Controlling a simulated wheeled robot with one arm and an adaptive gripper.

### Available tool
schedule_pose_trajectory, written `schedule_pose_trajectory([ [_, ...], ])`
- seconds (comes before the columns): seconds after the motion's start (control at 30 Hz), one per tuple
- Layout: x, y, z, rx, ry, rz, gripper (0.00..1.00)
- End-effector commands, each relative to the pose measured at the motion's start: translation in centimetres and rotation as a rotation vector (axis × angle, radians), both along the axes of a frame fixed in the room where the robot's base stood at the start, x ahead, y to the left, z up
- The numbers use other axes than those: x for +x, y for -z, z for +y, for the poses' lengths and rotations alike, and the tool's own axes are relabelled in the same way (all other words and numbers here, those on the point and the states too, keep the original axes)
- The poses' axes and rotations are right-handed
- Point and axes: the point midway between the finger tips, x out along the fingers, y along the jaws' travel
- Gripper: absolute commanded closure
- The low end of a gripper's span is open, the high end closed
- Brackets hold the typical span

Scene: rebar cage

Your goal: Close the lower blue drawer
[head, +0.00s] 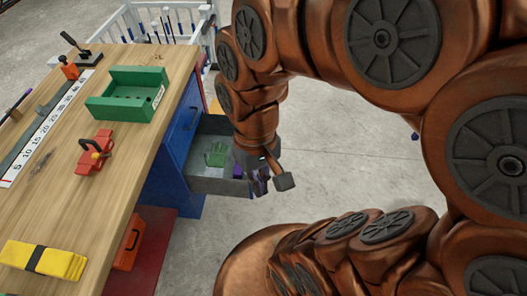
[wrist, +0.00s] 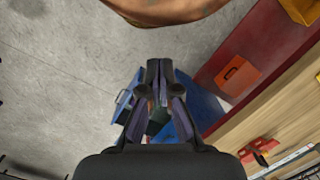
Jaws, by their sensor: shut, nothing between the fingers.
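The lower blue drawer (head: 222,187) stands pulled out from the blue cabinet (head: 172,172) under the workbench. Its grey inside shows a green glove (head: 215,154) and a small purple item (head: 238,172). The upper blue drawer (head: 184,118) looks closed. My gripper (head: 260,190) is shut and empty, pointing down by the outer end of the open drawer; the arm hides much of that end. In the wrist view my gripper (wrist: 155,66) points over the floor, with blue parts of the cabinet (wrist: 200,103) behind it. I cannot tell whether it touches the drawer.
A red toolbox (head: 130,240) sits on the lower shelf. A white railed crate (head: 165,22) stands behind. The concrete floor beside the drawer looks clear.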

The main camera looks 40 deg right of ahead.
Motion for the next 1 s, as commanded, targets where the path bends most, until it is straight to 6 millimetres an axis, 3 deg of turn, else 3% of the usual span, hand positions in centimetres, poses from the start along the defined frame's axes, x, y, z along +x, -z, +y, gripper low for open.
schedule_pose_trajectory([
  [0.03, 1.3, 2.0, 0.3, 0.022, 0.045, 0.003, 1.0],
  [0.27, 7.8, 6.7, 0.5, 0.144, 0.325, 0.02, 1.0],
  [0.53, 15.6, 12.9, -2.4, 0.298, 0.715, 0.061, 1.0],
  [0.77, 21.4, 19.2, -8.2, 0.427, 1.091, 0.114, 1.0],
  [1.0, 25.0, 27.7, -16.9, 0.553, 1.519, 0.2, 1.0],
])
